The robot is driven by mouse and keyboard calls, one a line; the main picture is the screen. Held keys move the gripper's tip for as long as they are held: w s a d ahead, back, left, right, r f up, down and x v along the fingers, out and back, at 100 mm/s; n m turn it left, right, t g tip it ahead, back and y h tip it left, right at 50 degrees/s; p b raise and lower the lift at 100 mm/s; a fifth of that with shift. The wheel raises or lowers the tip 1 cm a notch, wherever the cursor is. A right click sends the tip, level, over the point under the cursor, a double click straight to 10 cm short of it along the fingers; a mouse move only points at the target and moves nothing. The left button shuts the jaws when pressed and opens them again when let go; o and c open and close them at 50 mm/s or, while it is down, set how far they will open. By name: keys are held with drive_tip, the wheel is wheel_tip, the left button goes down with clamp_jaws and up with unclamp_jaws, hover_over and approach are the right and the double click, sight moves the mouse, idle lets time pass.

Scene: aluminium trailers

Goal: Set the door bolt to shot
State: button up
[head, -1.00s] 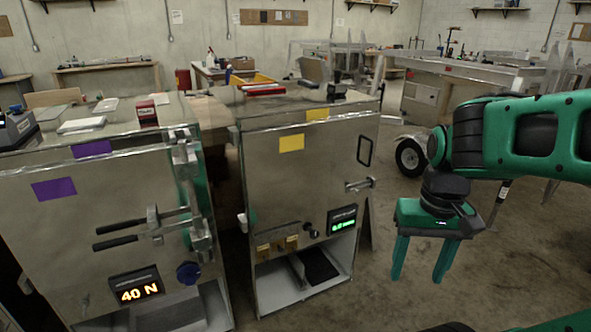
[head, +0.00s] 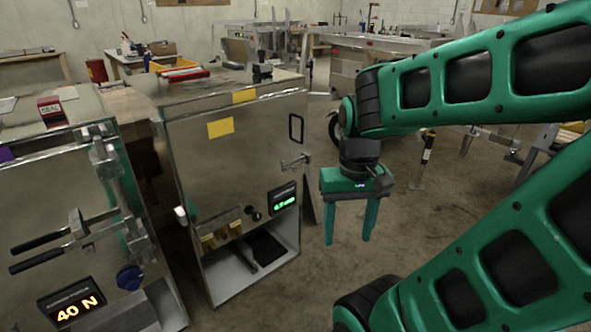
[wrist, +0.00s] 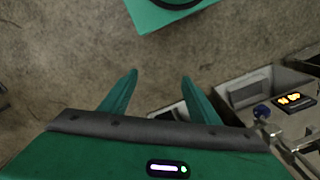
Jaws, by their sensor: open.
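A steel cabinet door (head: 245,150) carries a small metal bolt (head: 295,163) at its right edge, below a black loop handle (head: 296,127). The bolt looks like a short horizontal bar with a knob; whether it is shot or drawn is too small to tell. My gripper (head: 346,242) is open and empty, fingers pointing down, to the right of this cabinet and lower in the picture than the bolt. In the wrist view my two fingers (wrist: 158,84) are spread over bare floor; I cannot make out the bolt there.
A left cabinet with long-handled clamps (head: 70,240), a blue knob (head: 129,278) and a lit "40 N" display (head: 72,302) stands close by. A green readout (head: 283,197) sits on the bolt's cabinet. Concrete floor is clear around my gripper; trailers (head: 350,62) stand behind.

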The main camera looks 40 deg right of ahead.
idle(0.4)
drive_tip(key=shift+s+r, duration=0.15)
drive_tip(key=shift+s, duration=0.1)
drive_tip(key=c, duration=0.4)
drive_tip(key=w+d+f+n+t+y, duration=0.1)
drive_tip(key=w+d+f+n+t, duration=0.3)
drive_tip(key=w, duration=0.9)
drive_tip(key=w+d+f+n+t+y, duration=0.1)
drive_tip(key=w+d+f+n+y, duration=0.3)
drive_tip(key=w, duration=1)
drive_tip(key=w+d+f+n+t+h, duration=0.1)
drive_tip(key=w+d+f+n+t, duration=0.15)
drive_tip(key=w+d+f, duration=0.7)
drive_tip(key=shift+c, duration=0.2)
drive_tip(key=m+t+h, duration=0.4)
drive_tip(key=t, duration=0.7)
approach(296, 170)
drive_tip(key=w, duration=0.8)
drive_tip(key=shift+a+r, duration=0.15)
drive_tip(key=shift+r, duration=0.15)
